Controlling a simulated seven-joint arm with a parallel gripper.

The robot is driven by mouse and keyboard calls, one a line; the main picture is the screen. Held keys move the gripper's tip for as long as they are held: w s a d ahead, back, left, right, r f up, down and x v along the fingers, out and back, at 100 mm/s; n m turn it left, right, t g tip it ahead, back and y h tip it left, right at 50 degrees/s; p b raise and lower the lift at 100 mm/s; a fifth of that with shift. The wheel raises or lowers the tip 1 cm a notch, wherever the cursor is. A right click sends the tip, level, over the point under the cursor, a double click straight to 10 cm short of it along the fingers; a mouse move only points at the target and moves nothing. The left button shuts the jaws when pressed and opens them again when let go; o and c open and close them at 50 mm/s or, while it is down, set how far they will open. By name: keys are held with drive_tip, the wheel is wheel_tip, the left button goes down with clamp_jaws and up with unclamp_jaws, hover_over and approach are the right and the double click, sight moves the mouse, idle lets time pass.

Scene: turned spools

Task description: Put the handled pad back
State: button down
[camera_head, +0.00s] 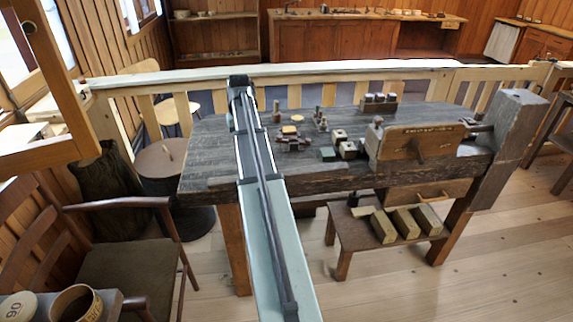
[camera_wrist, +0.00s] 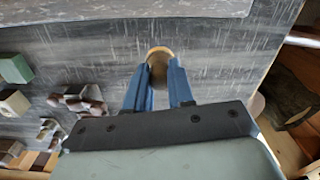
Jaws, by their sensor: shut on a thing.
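In the wrist view, my gripper (camera_wrist: 159,70) has two blue fingers shut on a small round thing with a tan rim and a brownish face, which I take to be the handled pad (camera_wrist: 160,51). Its handle is hidden between the fingers. The pad is over the dark, scratched workbench top (camera_wrist: 230,60); I cannot tell whether it touches it. In the head view, my arm reaches over the left part of the workbench (camera_head: 208,150), and the fingers and pad cannot be made out.
Dark red blocks (camera_wrist: 85,98) and a green block (camera_wrist: 15,68) lie left of the gripper in the wrist view. A round yellowish piece (camera_head: 289,130), pale blocks (camera_head: 348,150) and a wooden vise (camera_head: 420,143) are farther right on the bench. The bench's left end looks clear.

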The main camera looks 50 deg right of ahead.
drive_tip(key=s+d+r+m, duration=0.2)
drive_tip(key=s+d, duration=0.7)
drive_tip(key=d, duration=0.4)
drive_tip(key=shift+w+a+f, duration=0.1)
drive_tip(key=shift+f, duration=2.25)
drive_tip(key=shift+w+a+f, duration=0.1)
drive_tip(key=shift+f, duration=2.25)
drive_tip(key=shift+f, duration=0.1)
drive_tip(key=c, duration=1)
unclamp_jaws()
wheel_tip(320, 180, up, 12)
drive_tip(key=shift+s+r, duration=0.1)
